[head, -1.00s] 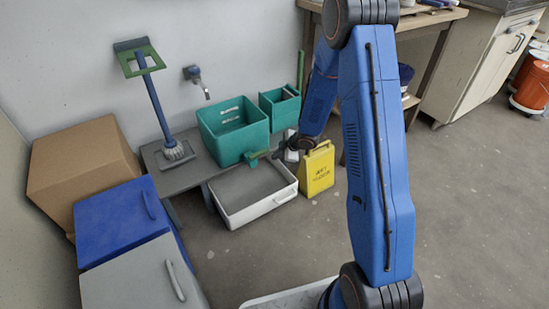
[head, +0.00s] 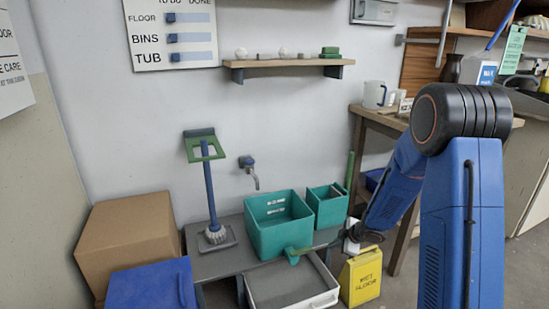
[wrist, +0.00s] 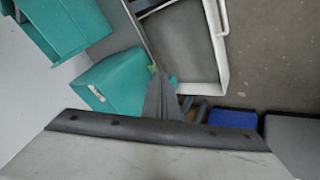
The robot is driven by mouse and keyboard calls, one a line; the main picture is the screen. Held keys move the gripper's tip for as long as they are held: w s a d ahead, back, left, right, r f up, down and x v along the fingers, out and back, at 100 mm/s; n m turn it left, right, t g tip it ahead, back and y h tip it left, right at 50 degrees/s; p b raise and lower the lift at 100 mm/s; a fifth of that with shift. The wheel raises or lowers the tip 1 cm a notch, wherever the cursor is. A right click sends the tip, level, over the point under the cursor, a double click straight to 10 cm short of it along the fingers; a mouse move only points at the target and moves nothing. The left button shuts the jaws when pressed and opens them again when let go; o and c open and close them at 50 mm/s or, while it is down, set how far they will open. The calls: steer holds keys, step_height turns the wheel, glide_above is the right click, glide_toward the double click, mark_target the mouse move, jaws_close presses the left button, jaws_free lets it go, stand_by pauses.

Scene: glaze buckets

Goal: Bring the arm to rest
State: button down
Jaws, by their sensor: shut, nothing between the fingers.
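My arm reaches down from the right in the head view, with my gripper (head: 350,240) low beside the yellow floor sign (head: 361,278). Its fingers are hard to make out there. In the wrist view, my gripper (wrist: 162,82) shows its narrow grey fingers together, with nothing held between them. A small green piece (head: 291,253) shows at the front of the large teal bin (head: 279,227), left of my gripper; I cannot tell what it is. Green also shows close by the fingertips in the wrist view.
A grey, white-rimmed tray (head: 322,300) lies below my gripper. A smaller teal bin (head: 327,207) and a brush (head: 214,205) stand on the low bench (head: 205,266). A cardboard box (head: 130,240) and blue box (head: 150,287) are left. A wooden table stands behind my arm.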

steer(key=s+d+r+m+t+h, duration=0.1)
steer(key=s+d+r+m+h, duration=0.15)
steer(key=r, duration=0.45)
steer(key=s+d+r+m+t+h, duration=0.1)
steer(key=s+d+r+m+h, duration=0.15)
steer(key=r, duration=0.55)
steer(key=s+d+r+m+h, duration=0.1)
steer(key=s+d+r+m, duration=0.25)
steer(key=s+r, duration=0.5)
steer(key=s+a+r+m+g, duration=0.1)
steer(key=s+a+m, duration=0.1)
steer(key=s, duration=0.7)
steer(key=s+a+r+m+g+y, duration=0.1)
steer(key=s+a+r+m, duration=0.1)
steer(key=s, duration=0.8)
steer(key=s+a+r+m+g+y, duration=0.1)
steer(key=s+a+m, duration=0.2)
steer(key=s, duration=0.6)
steer(key=shift+s+a+r+g, duration=0.3)
steer(key=shift+s+a, duration=0.1)
steer(key=shift+a, duration=0.2)
steer(key=shift+w, duration=0.1)
